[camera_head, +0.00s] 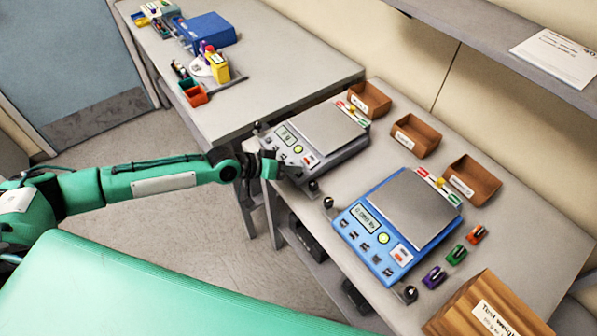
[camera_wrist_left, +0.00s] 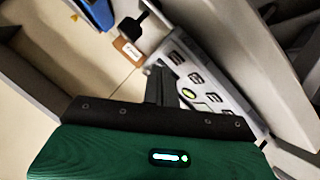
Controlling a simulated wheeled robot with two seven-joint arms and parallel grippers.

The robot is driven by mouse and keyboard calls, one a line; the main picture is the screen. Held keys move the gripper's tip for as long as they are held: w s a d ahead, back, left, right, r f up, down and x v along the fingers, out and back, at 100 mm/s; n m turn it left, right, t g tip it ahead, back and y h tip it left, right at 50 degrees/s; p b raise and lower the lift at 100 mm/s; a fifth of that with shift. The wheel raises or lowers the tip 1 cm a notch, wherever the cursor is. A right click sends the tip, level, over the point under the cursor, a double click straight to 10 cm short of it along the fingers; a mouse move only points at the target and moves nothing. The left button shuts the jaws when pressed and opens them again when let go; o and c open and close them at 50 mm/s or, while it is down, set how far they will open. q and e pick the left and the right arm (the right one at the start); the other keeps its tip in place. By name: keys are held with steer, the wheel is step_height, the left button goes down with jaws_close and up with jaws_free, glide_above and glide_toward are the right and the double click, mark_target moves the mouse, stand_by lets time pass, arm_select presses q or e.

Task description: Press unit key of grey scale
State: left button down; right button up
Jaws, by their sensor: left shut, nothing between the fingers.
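The grey scale (camera_head: 346,152) stands on the bench with a silver pan on top and a display, a round green button and keys at its front. My left gripper (camera_head: 270,165) is at the front edge of this scale, shut and empty, and its wrist hides part of the key panel. In the left wrist view, the shut fingers (camera_wrist_left: 160,84) are beside the scale's key panel (camera_wrist_left: 207,80), which shows several dark keys and the green button. Key labels are too small to read, and I cannot tell whether the fingertips touch a key. My right gripper is not in view.
A blue scale (camera_head: 357,222) stands nearer on the same bench. Brown bins (camera_head: 415,135) line the back, and small coloured weights (camera_head: 457,255) and a wooden box (camera_head: 484,311) lie at the right. Another table (camera_head: 280,75) with a blue box stands behind.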

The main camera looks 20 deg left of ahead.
arm_select(q)
steer(key=shift+r, duration=0.1)
steer(key=r+p, duration=0.2)
steer(key=r, duration=0.1)
steer(key=s+r+p, duration=0.1)
steer(key=p, duration=0.1)
steer(key=shift+a+r, duration=0.35)
steer(key=shift+a, duration=0.05)
stand_by(0.6)
